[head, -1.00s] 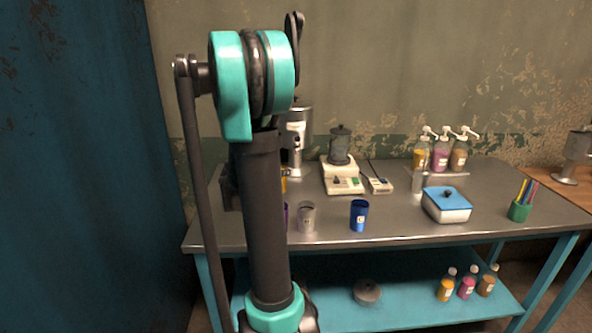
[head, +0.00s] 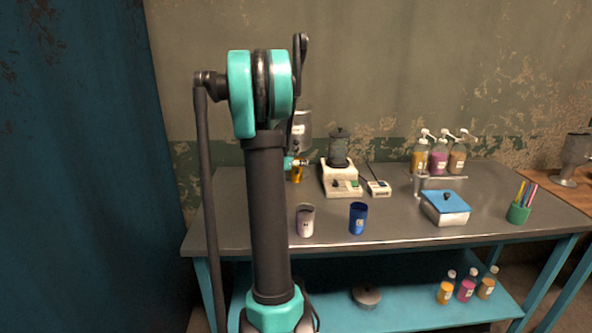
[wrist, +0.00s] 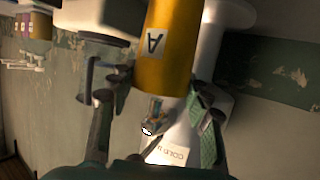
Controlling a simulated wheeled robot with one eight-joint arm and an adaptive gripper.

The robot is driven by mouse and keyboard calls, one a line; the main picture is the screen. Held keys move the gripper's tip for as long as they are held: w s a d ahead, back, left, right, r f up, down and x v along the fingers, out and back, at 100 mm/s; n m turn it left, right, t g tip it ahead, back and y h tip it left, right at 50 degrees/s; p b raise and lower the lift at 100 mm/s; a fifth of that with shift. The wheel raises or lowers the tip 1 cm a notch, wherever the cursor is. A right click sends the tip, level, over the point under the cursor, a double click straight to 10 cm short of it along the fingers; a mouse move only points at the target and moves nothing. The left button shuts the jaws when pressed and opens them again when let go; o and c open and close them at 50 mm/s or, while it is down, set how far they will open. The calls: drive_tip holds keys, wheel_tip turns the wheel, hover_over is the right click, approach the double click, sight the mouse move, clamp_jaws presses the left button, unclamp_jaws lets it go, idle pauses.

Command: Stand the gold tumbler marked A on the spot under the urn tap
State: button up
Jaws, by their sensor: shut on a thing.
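The gold tumbler (head: 297,174) is partly hidden behind my arm in the head view. In the wrist view, its A label shows on the tumbler (wrist: 168,45), and the picture is upside down. My gripper (wrist: 160,88) is shut on it; a small part of the gripper (head: 291,163) shows in the head view. The urn (head: 302,124) stands behind my arm. In the wrist view, the white urn body (wrist: 178,150) bears a COLD label, and a tap-like spout (wrist: 154,116) appears by the tumbler's rim. The spot is hidden, and I cannot tell whether the tumbler touches the table.
A silver-grey tumbler (head: 305,220) and a blue tumbler (head: 358,218) stand near the front edge. A blender-like appliance (head: 341,178) and a small device (head: 378,188) stand right of the urn. A blue-lidded box (head: 446,207), pump bottles (head: 439,155) and a green pen cup (head: 518,212) are farther right.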

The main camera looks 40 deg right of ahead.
sight(296, 169)
drive_tip(key=shift+a+f, duration=0.1)
drive_tip(key=shift+f, duration=1.6)
drive_tip(key=shift+f, duration=0.1)
drive_tip(key=o, duration=1.3)
drive_tip(key=shift+c, duration=0.2)
drive_tip(key=shift+s+a+r, duration=0.1)
drive_tip(key=shift+a+r, duration=0.1)
drive_tip(key=v, duration=1.1)
drive_tip(key=shift+a, duration=0.3)
drive_tip(key=shift+s+r, duration=0.1)
